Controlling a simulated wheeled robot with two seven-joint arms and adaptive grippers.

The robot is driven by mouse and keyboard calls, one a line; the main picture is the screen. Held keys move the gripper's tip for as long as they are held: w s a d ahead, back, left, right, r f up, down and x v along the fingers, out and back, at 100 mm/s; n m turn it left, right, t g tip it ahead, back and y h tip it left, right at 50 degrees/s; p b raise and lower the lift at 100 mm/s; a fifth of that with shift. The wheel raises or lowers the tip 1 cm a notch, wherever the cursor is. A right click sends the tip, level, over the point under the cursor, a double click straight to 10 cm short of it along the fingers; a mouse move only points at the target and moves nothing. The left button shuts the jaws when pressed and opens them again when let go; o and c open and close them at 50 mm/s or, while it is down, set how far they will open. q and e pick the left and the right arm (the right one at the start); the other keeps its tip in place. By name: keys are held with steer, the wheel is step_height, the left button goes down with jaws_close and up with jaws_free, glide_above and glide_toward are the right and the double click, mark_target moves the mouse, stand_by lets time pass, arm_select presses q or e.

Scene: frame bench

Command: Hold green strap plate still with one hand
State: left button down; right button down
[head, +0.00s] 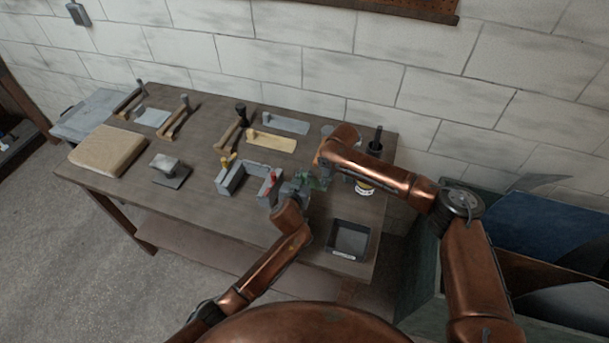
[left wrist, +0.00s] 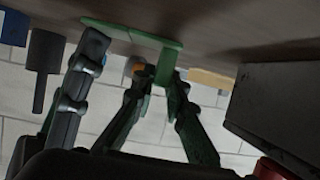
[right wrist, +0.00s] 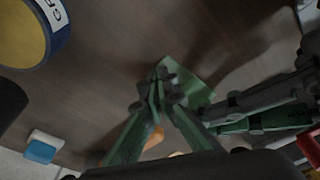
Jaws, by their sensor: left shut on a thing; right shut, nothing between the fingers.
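The green strap plate (head: 321,183) is near the right part of the bench, partly hidden by my grippers. In the left wrist view the strap plate (left wrist: 125,32) shows a flat part close against the bench top and a tab turned out from it. My left gripper (left wrist: 160,78) is shut on that tab; it also shows in the head view (head: 303,183). My right gripper (right wrist: 158,88) is shut and empty, its tips close beside the strap plate (right wrist: 190,80) in the right wrist view. Whether the tips touch it I cannot tell.
A grey vise-like block (head: 236,180) with red and yellow parts stands left of my left gripper. A dark tray (head: 349,240) lies at the front right. A yellow-topped can (right wrist: 22,35) is close to my right gripper. A beige slab (head: 107,149) lies far left.

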arm_select(q)
steer(key=shift+s+d, duration=0.1)
arm_select(e)
steer(key=shift+s+a+f, duration=0.25)
steer(key=shift+s+f, duration=0.05)
steer(key=shift+f, duration=0.2)
steer(key=shift+r, duration=0.1)
arm_select(q)
steer(key=shift+f, duration=0.15)
arm_select(e)
steer(key=shift+w+a+r, duration=0.1)
steer(key=shift+w+r, duration=0.1)
steer(key=shift+r, duration=0.7)
steer(key=shift+d+r, duration=0.25)
steer(key=shift+r, duration=0.9)
steer(key=shift+w+r, duration=0.1)
steer(key=shift+r, duration=2)
arm_select(q)
steer(key=c, duration=1.9)
jaws_free()
